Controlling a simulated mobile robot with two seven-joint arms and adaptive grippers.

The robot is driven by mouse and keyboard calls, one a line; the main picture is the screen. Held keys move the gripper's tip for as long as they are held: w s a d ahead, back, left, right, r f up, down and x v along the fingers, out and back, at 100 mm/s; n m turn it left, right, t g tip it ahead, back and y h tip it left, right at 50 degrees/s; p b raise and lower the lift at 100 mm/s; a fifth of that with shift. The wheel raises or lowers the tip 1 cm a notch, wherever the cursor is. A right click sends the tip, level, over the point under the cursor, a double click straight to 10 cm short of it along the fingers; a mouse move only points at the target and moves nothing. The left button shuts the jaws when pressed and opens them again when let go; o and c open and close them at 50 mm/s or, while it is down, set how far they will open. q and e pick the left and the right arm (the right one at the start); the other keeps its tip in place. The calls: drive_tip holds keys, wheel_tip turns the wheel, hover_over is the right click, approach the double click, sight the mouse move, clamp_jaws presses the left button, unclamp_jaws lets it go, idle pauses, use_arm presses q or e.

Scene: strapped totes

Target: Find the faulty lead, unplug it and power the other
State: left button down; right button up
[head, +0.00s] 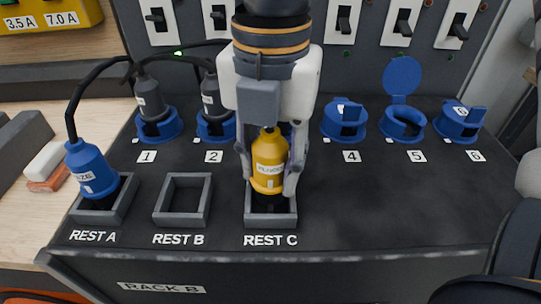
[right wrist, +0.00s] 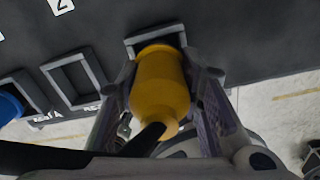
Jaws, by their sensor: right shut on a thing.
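My right gripper (head: 269,182) is shut on a yellow plug (head: 270,160), which stands upright in the square holder marked REST C (head: 270,217). The plug also shows between the fingers in the right wrist view (right wrist: 160,88). A blue plug (head: 90,165) with a black lead sits in REST A (head: 122,205). REST B (head: 183,200) is empty. Dark grey plugs stand in socket 1 (head: 158,128) and socket 2 (head: 213,128). Socket 3 is mostly hidden behind my gripper. My left gripper is not in view.
A panel with several black switches (head: 401,22) stands behind the sockets. A yellow meter (head: 45,15) reading 3.5 A and 7.0 A is at upper left. White and orange blocks (head: 46,163) lie at left. The rack top right of REST C is clear.

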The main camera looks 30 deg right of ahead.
drive_tip(key=shift+f, duration=0.45)
drive_tip(key=o, duration=1.3)
drive_tip(key=shift+o, duration=0.2)
